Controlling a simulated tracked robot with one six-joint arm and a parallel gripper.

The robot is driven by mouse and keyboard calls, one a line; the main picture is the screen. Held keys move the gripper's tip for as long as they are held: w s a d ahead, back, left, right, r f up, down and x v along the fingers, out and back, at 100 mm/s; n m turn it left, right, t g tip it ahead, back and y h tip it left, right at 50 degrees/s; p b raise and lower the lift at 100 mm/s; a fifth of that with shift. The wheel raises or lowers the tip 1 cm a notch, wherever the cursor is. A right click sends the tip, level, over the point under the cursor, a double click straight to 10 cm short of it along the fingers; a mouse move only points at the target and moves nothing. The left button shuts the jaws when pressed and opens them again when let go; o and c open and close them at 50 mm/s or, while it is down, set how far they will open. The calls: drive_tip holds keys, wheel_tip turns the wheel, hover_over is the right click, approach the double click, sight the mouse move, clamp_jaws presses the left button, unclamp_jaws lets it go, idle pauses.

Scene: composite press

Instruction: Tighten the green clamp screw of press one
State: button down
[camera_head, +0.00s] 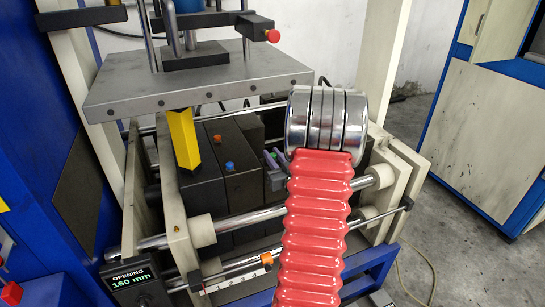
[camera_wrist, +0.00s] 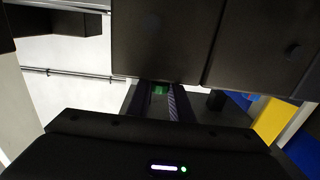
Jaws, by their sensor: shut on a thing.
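In the wrist view, my gripper (camera_wrist: 160,92) has its two dark fingers on either side of a small green clamp screw (camera_wrist: 159,89), close to a dark block (camera_wrist: 165,40). The gripper is shut on the screw. Only a little green shows between the fingers. In the head view, my red ribbed arm and silver wrist cover much of that place. The press (camera_head: 178,237) has dark blocks (camera_head: 245,185) between pale plates, with an orange screw (camera_head: 218,139) and a blue screw (camera_head: 230,166) on top.
A grey plate (camera_head: 195,85) overhangs the blocks, with a yellow bracket (camera_head: 184,140) below its front edge. Steel rods (camera_head: 250,218) run across the press. A display (camera_head: 127,276) reads "OPENING 160 mm". A blue and cream cabinet (camera_head: 490,120) stands right, beyond clear grey floor.

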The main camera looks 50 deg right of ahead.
drive_tip(key=shift+w+a, duration=0.1)
drive_tip(key=shift+a, duration=0.05)
drive_tip(key=shift+m+g+h, duration=1.9)
drive_tip(key=shift+h, duration=0.4)
drive_tip(key=shift+m+g+h, duration=1.1)
drive_tip(key=shift+m+g, duration=0.1)
drive_tip(key=shift+g, duration=0.6)
drive_tip(key=c, duration=1.6)
unclamp_jaws()
drive_tip(key=shift+m, duration=0.3)
